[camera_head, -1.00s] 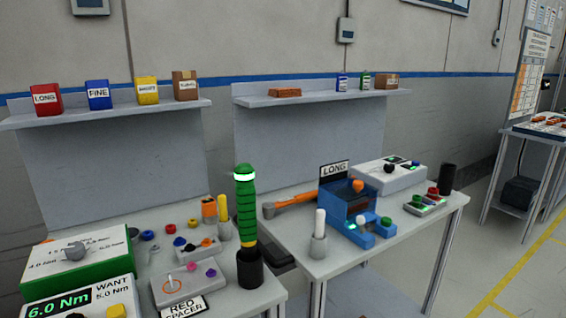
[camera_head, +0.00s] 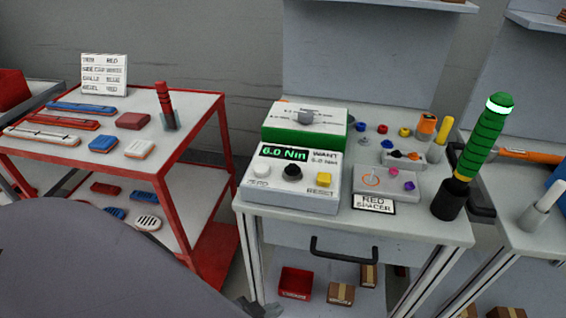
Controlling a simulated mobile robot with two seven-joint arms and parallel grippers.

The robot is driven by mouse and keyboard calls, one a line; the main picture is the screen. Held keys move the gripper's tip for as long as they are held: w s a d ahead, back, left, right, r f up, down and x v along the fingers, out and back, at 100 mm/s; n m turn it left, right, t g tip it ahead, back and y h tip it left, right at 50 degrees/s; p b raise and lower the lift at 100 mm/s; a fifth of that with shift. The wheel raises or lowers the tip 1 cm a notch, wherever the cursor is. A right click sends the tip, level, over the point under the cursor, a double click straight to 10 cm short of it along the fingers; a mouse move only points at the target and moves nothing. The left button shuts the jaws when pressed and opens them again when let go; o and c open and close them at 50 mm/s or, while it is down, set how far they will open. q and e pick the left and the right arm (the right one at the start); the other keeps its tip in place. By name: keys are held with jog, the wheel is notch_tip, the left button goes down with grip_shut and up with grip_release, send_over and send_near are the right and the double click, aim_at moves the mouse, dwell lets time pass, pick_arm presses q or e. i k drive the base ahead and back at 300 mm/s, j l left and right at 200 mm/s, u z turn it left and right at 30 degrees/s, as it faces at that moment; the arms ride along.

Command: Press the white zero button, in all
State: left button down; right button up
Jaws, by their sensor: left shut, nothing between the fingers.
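A grey tester box (camera_head: 290,200) stands on the front left of the middle bench. Its green display (camera_head: 284,152) reads 6.0 Nm, beside a small WANT label. The white button (camera_head: 262,171) sits at the left of its sloped top, above a faint ZERO label. A black knob (camera_head: 292,172) is in the middle and a yellow button (camera_head: 324,180) by RESET is at the right. My left gripper (camera_head: 254,308) is shut and empty at the bottom edge, partly cut off, below and apart from the tester. My right gripper is not in view.
A drawer handle (camera_head: 343,246) juts out below. A red cart (camera_head: 125,170) stands left.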

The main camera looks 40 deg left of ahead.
aim_at(261, 171)
jog(key=u, duration=1)
